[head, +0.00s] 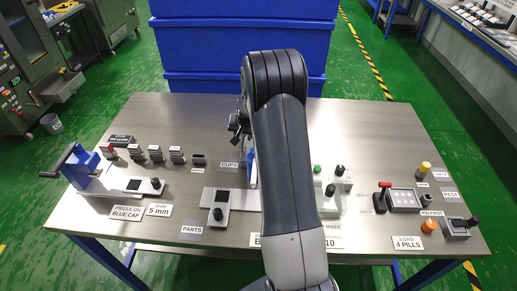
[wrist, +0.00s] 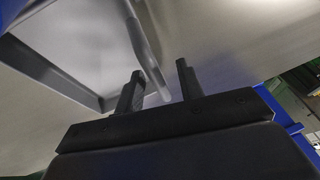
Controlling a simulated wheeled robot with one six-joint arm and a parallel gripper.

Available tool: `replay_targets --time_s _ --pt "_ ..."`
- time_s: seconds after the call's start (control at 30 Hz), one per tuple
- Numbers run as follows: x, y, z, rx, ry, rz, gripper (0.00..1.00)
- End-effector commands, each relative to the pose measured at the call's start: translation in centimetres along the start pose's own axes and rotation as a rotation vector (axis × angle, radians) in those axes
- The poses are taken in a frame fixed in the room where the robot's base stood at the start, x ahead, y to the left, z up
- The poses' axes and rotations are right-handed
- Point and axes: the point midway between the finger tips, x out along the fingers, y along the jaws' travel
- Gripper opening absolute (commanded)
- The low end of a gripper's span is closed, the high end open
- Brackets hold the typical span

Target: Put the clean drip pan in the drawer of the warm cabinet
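My gripper (wrist: 160,86) shows in the wrist view with its two dark fingers apart. A thin grey bar (wrist: 150,50) reaches down between the fingers, with a gap beside it. To its left is a grey, tray-like shape with a raised rim (wrist: 45,68); I cannot tell whether it is the drip pan. In the head view my arm reaches over the middle of the workbench and hides the fingertips and what lies beneath.
The steel workbench (head: 110,108) carries a blue hand press (head: 82,165), several dark-topped stamps, a parts device (head: 218,212), a mixer box (head: 330,186) and a pill-loading device (head: 403,198). Large blue bins (head: 200,50) stand behind.

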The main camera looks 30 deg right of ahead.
Motion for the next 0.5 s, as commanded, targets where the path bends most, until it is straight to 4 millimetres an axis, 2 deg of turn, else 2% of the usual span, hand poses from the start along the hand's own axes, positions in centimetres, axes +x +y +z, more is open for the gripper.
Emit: replay_targets --time_s 0.1,0.5 --pt "0.0 0.01 0.01 0.0 0.0 0.0 0.36" --pt "-0.02 0.03 0.03 0.0 -0.001 0.0 0.03"
